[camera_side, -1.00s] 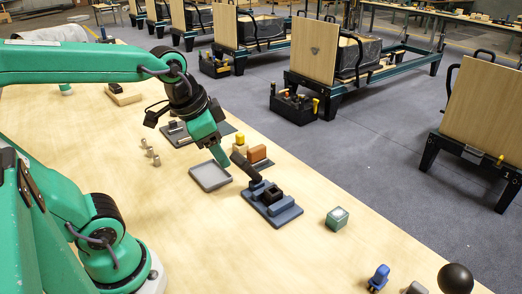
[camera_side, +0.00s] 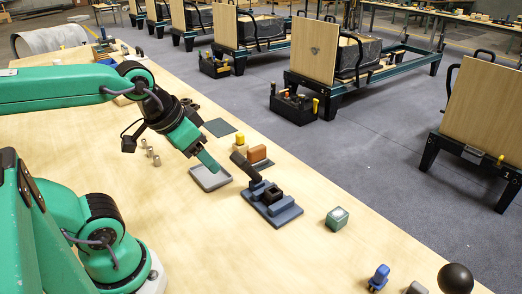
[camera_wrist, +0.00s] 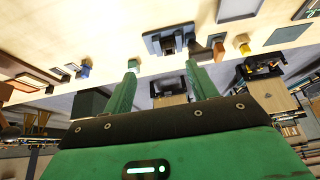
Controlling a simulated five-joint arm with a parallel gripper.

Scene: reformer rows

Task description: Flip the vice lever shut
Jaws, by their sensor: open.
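The blue-grey vice (camera_side: 272,205) sits on the table in the side view, with a dark block in its middle. Its black lever (camera_side: 246,167) sticks up at a slant from the vice's far-left end, leaning toward the upper left. In the wrist view the vice (camera_wrist: 154,43) shows beyond the fingertips. My gripper (camera_side: 212,166) is left of the lever in the side view, apart from it, with its tips over the grey tray. In the wrist view my gripper (camera_wrist: 162,66) has its two green fingers wide apart with nothing held between them.
The shallow grey tray (camera_side: 210,188) lies left of the vice. An orange-brown block (camera_side: 257,153) and a yellow piece (camera_side: 240,139) stand behind the lever. A green cube (camera_side: 337,218) is to the right. Small metal pegs (camera_side: 150,152) stand left.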

